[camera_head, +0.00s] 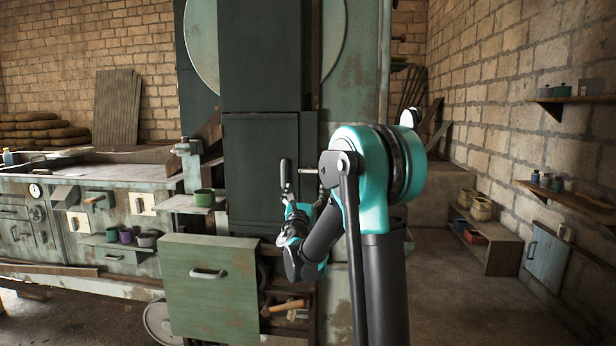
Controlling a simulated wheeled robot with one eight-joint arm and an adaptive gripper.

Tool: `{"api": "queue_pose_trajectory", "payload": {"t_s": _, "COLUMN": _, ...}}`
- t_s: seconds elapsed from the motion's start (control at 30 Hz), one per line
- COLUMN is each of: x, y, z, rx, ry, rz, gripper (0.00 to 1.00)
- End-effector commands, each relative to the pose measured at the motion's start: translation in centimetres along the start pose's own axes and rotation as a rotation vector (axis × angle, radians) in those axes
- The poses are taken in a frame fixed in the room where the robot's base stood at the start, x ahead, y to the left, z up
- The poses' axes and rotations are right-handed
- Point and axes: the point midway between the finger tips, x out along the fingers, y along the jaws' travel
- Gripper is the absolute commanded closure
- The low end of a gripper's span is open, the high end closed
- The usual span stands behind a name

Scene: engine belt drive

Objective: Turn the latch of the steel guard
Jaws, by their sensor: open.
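The steel guard (250,165) is a dark green-grey panel in the middle, standing upright and closed against the machine. A short pale bar (308,171) shows just to the right of the handle. My gripper (289,200) is at the end of my turquoise and black arm, just below the latch handle. It is small and partly hidden by my wrist, and its jaws are open. I cannot tell whether it touches the handle.
A green drawer front (210,285) projects below the guard, beside a compartment with a wooden-handled tool (287,305). A worn workbench (95,180) extends left. Open floor (455,290) lies right of my arm.

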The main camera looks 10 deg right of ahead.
Motion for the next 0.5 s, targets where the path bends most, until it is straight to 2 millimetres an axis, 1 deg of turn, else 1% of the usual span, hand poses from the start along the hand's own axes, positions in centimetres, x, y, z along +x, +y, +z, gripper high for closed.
{"api": "queue_pose_trajectory", "payload": {"t_s": 0.03, "x": 1.1, "y": -0.1, "z": 0.0, "rx": -0.001, "ry": 0.000, "rz": -0.002, "gripper": 0.10}}
{"api": "queue_pose_trajectory", "payload": {"t_s": 0.1, "x": 2.5, "y": -0.1, "z": 0.0, "rx": -0.002, "ry": 0.000, "rz": -0.002, "gripper": 0.10}}
{"api": "queue_pose_trajectory", "payload": {"t_s": 0.3, "x": 6.0, "y": -0.1, "z": 0.0, "rx": -0.001, "ry": 0.000, "rz": -0.002, "gripper": 0.10}}
{"api": "queue_pose_trajectory", "payload": {"t_s": 0.4, "x": 7.3, "y": 0.0, "z": 0.0, "rx": 0.000, "ry": 0.000, "rz": -0.001, "gripper": 0.10}}
{"api": "queue_pose_trajectory", "payload": {"t_s": 0.5, "x": 8.2, "y": 0.0, "z": 0.0, "rx": 0.000, "ry": 0.001, "rz": -0.001, "gripper": 0.10}}
